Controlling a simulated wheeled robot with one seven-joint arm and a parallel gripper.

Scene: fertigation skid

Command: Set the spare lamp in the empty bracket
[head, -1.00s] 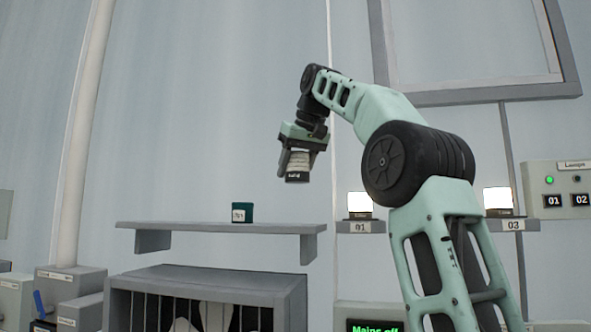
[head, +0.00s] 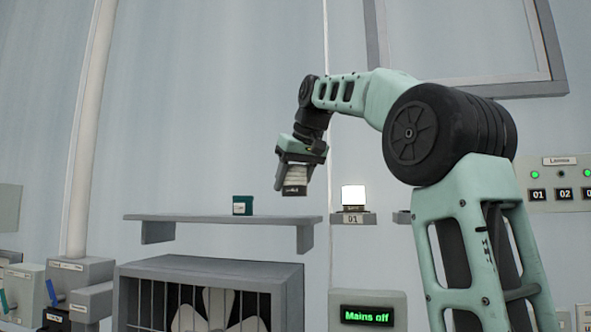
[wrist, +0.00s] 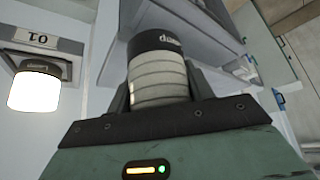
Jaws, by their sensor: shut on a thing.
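My gripper (head: 293,181) is shut on the spare lamp (head: 294,190), a pale ribbed cylinder with a dark, labelled end. The lamp hangs dark end down, unlit, in the air above the right end of the grey shelf. In the wrist view the lamp (wrist: 160,80) stands between the fingers. A bracket edge (head: 402,217) shows left of my arm. The rest of that bracket is hidden behind my arm, so I cannot tell whether it is empty.
A lit lamp (head: 353,196) sits in bracket 01 (head: 353,219), right of my gripper. The grey shelf (head: 180,218) holds a dark green box (head: 243,206). A "Mains off" display (head: 367,315) is below. A lamp panel (head: 556,185) with green lights is at right.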

